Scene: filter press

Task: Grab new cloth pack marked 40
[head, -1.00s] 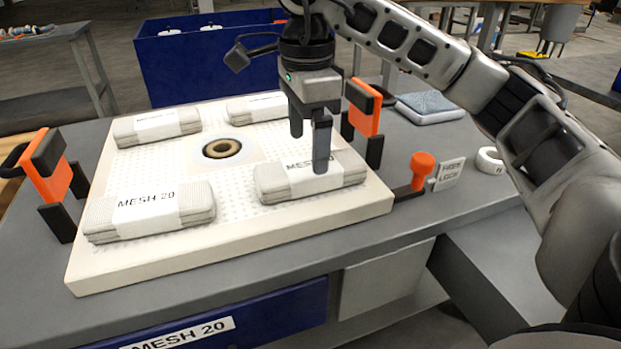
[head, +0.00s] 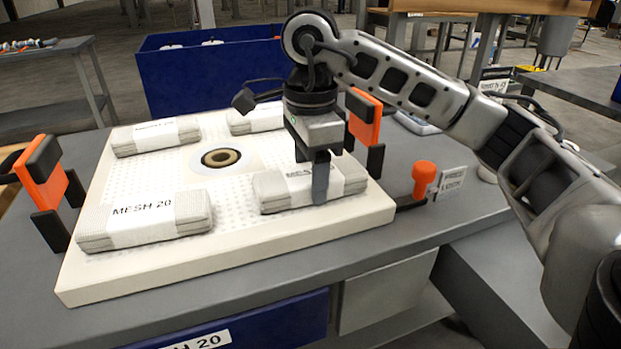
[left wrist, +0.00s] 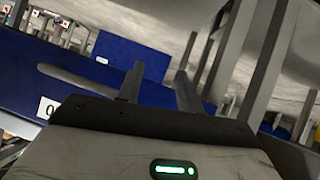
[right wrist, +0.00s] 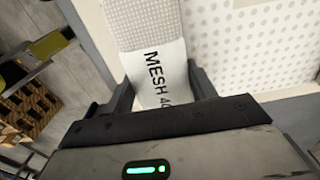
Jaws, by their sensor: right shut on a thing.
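My right gripper (head: 310,180) points down over the front-right cloth pack (head: 270,190) on the white plate (head: 240,238). It is shut on this pack, with one finger against its near side. The far finger is mostly hidden. In the right wrist view, the grey pack (right wrist: 138,22) sits between the fingers (right wrist: 161,90), and its white band reads "MESH 4", the last digit partly hidden. The pack is at the plate; I cannot tell if it is lifted. My left gripper (left wrist: 158,88) shows only in the left wrist view, open and empty.
A pack marked MESH 20 (head: 145,222) lies front left on the plate; two more packs (head: 156,136) (head: 255,119) lie at the back. Orange-black clamps (head: 48,178) (head: 364,122) flank the plate. An orange knob (head: 424,175) stands to the right. A blue bin (head: 205,68) is behind.

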